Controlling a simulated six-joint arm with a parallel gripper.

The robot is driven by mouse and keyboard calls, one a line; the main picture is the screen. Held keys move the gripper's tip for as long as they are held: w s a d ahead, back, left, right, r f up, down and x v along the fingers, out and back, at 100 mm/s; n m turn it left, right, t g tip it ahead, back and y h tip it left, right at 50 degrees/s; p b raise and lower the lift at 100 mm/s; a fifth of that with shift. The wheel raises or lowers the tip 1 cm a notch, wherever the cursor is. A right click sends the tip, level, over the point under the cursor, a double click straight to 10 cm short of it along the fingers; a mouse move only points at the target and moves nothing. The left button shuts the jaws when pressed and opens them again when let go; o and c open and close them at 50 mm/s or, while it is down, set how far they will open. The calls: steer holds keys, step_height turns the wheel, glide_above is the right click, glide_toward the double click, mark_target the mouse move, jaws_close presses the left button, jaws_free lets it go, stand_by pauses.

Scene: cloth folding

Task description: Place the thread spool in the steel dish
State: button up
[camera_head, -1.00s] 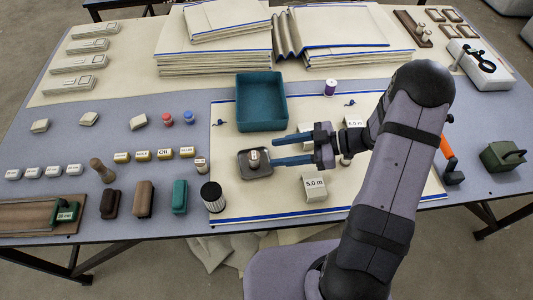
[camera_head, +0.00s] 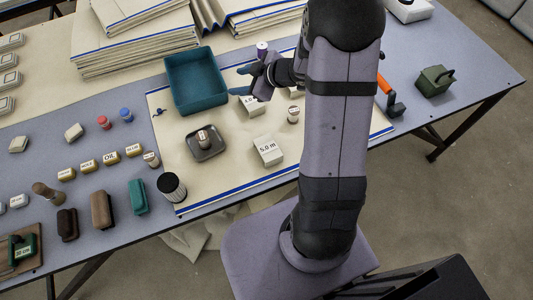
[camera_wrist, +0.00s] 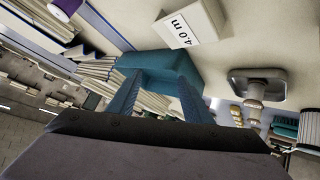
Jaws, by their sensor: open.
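The purple thread spool with pale ends (camera_head: 262,50) stands on the cream cloth, behind my gripper in the head view. It also shows at the top left edge of the wrist view (camera_wrist: 65,8), outside the fingers. The square steel dish (camera_head: 219,149) lies on the cloth left of and nearer than my gripper. A small labelled object (camera_head: 203,137) sits in the dish. My gripper (camera_head: 243,80) is open, its blue fingers pointing left beside the teal bin. In the wrist view nothing shows held between the fingers (camera_wrist: 160,82).
The teal bin (camera_head: 181,105) stands just left of my fingers. White blocks marked 4.0 m (camera_head: 252,106) and 5.0 m (camera_head: 268,151) and a small labelled cylinder (camera_head: 293,114) are on the cloth. A dark ribbed cylinder (camera_head: 172,187) stands at its left front edge.

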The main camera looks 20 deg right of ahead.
steer(key=d+m+h, duration=0.1)
steer(key=s+d+r+m+h, duration=0.1)
steer(key=h, duration=0.1)
steer(key=d+m+h, duration=0.1)
steer(key=d, duration=0.1)
steer(key=shift+s+r+m+h, duration=0.15)
steer(key=shift+r+m+h, duration=0.1)
steer(key=shift+m+h, duration=0.05)
steer(key=s+m+g, duration=0.2)
steer(key=s, duration=0.3)
steer(key=s+a+m+g+h, duration=0.1)
steer(key=s, duration=0.4)
steer(key=s+f+m+g+h, duration=0.1)
steer(key=s+m+g, duration=0.1)
steer(key=s, duration=0.4)
steer(key=shift+a+f+m+g, duration=0.1)
steer(key=shift+a+m+g, duration=0.1)
steer(key=shift+m+g, duration=0.1)
steer(key=s+a+m+g+y, duration=0.1)
steer(key=s+a+g, duration=0.2)
steer(key=s, duration=0.6)
steer(key=shift+s+a+m, duration=0.25)
steer(key=shift+a+m, duration=0.05)
steer(key=shift+a, duration=0.9)
step_height(320, 180, up, 10)
steer(key=p, duration=0.9)
steer(key=shift+f+p, duration=0.15)
steer(key=shift+p, duration=0.25)
